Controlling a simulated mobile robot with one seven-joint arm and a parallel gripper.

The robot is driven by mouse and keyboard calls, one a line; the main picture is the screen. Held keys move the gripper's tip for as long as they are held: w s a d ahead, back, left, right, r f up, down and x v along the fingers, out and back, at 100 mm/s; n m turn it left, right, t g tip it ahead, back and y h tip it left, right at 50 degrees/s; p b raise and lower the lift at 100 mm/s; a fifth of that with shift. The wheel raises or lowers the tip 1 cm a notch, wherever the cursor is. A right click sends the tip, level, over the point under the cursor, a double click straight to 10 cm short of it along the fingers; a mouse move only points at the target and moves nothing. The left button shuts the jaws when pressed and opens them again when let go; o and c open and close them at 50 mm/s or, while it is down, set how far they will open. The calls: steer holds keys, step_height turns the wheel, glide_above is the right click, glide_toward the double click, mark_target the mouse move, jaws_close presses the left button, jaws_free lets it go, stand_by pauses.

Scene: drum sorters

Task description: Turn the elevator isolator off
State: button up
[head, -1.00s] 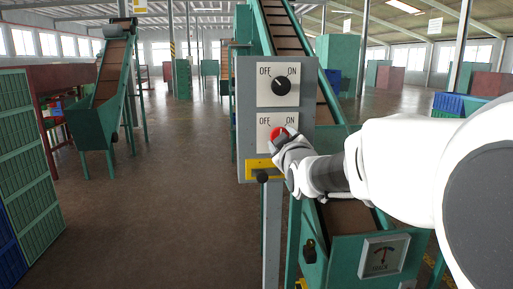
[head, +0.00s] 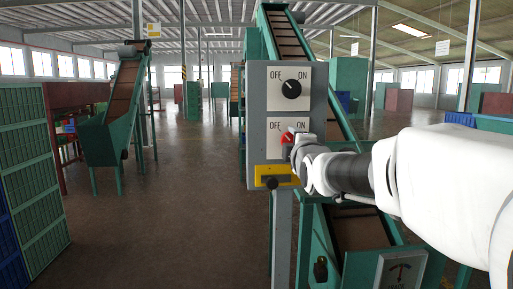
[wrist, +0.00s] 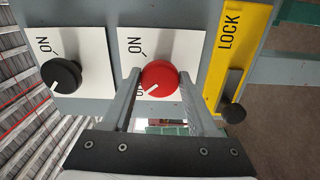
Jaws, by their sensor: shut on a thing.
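The grey control panel (head: 258,115) carries two white OFF/ON plates. The upper one has a black knob (head: 291,89); the lower one has a red knob (head: 286,138). My gripper (wrist: 157,85) is shut on the red knob (wrist: 161,79), a finger on either side of it. In the wrist view the red knob's white mark points lower left, away from the ON letters. The head view is too small and covered to confirm this. No label naming the elevator is readable.
Below the red knob is a yellow LOCK plate (wrist: 232,45) with a black handle (wrist: 233,113). A green inclined conveyor (head: 335,120) stands behind the panel. Another conveyor (head: 125,95) is at the left, with green crates (head: 36,160) nearer. The floor (head: 165,210) between is open.

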steer(key=shift+n, duration=0.4)
steer(key=o, duration=1.4)
steer(key=shift+c, duration=0.2)
steer(key=s+p, duration=0.1)
steer(key=s, duration=1.6)
steer(key=shift+s+p, duration=0.2)
steer(key=shift+p, duration=0.1)
